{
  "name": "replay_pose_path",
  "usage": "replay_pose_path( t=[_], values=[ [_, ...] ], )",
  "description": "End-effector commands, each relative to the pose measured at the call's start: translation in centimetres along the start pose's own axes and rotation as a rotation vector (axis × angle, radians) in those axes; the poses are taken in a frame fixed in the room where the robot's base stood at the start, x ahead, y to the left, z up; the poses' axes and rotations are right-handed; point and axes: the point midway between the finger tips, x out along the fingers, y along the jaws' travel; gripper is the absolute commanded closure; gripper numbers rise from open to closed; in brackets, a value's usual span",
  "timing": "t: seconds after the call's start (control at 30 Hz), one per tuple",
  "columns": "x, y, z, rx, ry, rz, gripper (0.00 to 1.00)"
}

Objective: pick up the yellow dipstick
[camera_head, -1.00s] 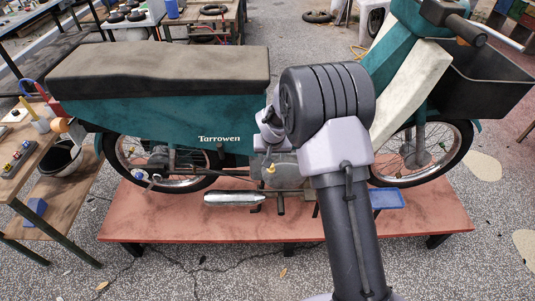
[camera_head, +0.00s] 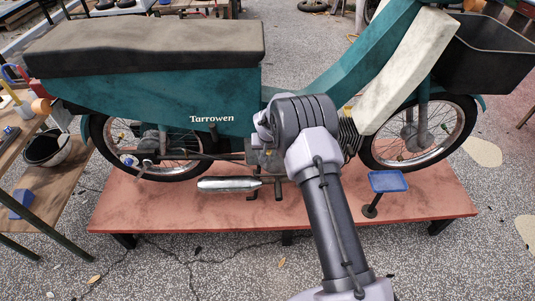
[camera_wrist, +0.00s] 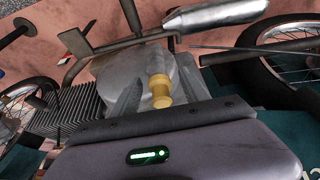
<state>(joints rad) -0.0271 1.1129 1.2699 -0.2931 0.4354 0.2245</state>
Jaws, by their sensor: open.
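The yellow dipstick (camera_wrist: 161,92) shows in the wrist view as a stepped yellow cap with a round end. It stands out from the grey engine casing (camera_wrist: 115,80), just beyond the dark front edge of my gripper (camera_wrist: 162,125). My gripper is open, with nothing seen held in it; I cannot make out its fingertips clearly. In the head view my wrist (camera_head: 300,118) is in front of the engine and hides the gripper and most of the engine. I cannot make out the dipstick there.
The teal moped (camera_head: 160,105) stands on a low red platform (camera_head: 150,205). A silver exhaust (camera_head: 228,184) and a foot peg lie below the engine. A blue pad on a stand (camera_head: 388,181) is at the right. A wooden bench (camera_head: 50,190) is at the left.

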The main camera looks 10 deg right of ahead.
Motion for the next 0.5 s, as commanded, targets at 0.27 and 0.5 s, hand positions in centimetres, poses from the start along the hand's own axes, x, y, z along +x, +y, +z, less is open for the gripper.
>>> replay_pose_path(
  t=[0.27,0.5],
  values=[
    [-0.06,-0.01,0.02,0.000,-0.001,0.000,0.92],
    [-0.08,-0.01,0.01,0.000,-0.001,0.000,1.00]
  ],
)
